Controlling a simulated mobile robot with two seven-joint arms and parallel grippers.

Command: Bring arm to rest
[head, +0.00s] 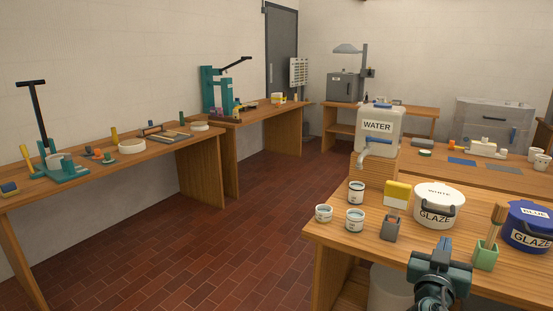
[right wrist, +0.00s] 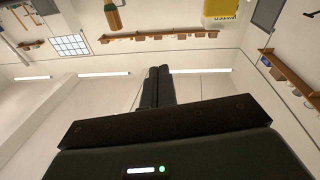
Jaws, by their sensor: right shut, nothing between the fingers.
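My right gripper (head: 441,248) is in the lower right of the head view, in front of the near wooden table (head: 330,232). It looks to be above or just before the table's front edge; the exact gap cannot be told. In the right wrist view its two dark fingers (right wrist: 157,75) are together with nothing between them. That view shows mostly wall and ceiling, tilted over. My left gripper is not in the head view.
Small cups (head: 355,218) stand left, and a water container (head: 378,130) behind. The brick floor (head: 215,240) is clear.

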